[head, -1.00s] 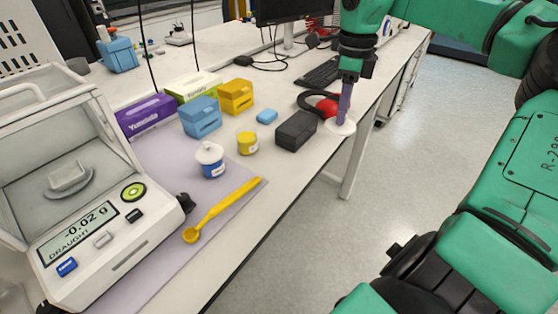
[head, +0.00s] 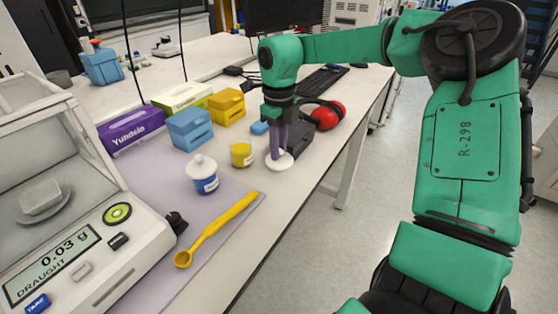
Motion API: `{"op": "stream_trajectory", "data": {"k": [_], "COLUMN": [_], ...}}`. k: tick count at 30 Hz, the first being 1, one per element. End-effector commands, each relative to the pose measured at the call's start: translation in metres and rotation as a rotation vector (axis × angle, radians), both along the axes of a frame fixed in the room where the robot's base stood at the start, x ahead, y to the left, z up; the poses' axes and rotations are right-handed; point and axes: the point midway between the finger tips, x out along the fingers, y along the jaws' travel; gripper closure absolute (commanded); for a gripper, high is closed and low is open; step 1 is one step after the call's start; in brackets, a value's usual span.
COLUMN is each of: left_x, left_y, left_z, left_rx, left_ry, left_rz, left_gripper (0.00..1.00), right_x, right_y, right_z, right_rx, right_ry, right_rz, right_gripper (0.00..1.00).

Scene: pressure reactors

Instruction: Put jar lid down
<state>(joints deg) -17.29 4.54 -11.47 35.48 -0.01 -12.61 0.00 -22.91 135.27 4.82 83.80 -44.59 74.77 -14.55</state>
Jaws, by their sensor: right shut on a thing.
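My right gripper (head: 279,150) points down over the front part of the bench and is shut on a white round jar lid (head: 287,164). The lid is low, close to the bench top beside the dark box; I cannot tell whether it touches the surface. A small yellow jar (head: 241,154) stands left of the lid, apart from it. A blue jar (head: 206,183) with a white knobbed lid (head: 201,163) on it stands further left on the mat. My left gripper is not in view.
A dark grey box (head: 299,140) stands right behind my gripper, with red ear muffs (head: 328,116) beyond. A yellow spoon (head: 218,229) lies on the mat in front. A balance (head: 95,245) stands at the left. Blue (head: 189,128) and yellow (head: 228,107) boxes stand behind the jars.

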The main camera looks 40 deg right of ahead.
Motion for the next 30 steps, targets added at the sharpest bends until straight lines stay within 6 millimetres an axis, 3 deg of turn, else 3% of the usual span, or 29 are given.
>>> {"op": "stream_trajectory", "data": {"k": [6, 16, 17, 18, 19, 30], "left_x": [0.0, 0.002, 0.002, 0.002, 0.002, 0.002], "left_y": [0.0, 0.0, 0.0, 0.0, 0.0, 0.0], "left_z": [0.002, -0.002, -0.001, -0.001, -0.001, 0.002], "left_rx": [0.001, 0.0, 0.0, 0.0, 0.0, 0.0], "left_ry": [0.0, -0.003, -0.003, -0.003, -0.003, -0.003], "left_rz": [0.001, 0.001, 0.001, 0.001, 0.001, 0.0], "left_gripper": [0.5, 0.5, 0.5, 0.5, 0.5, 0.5], "right_x": [-0.001, 0.0, 0.0, 0.0, 0.0, 0.0], "right_y": [0.0, 0.0, 0.0, 0.0, 0.0, 0.0], "right_z": [-0.039, -0.046, -0.045, -0.044, -0.044, -0.038], "right_rx": [0.001, 0.0, 0.0, 0.0, 0.0, -0.001], "right_ry": [0.004, 0.001, 0.001, 0.001, 0.001, 0.0], "right_rz": [0.0, 0.0, 0.0, 0.0, 0.0, 0.0], "right_gripper": [1.0, 1.0, 0.66, 0.51, 0.44, 0.44]}}
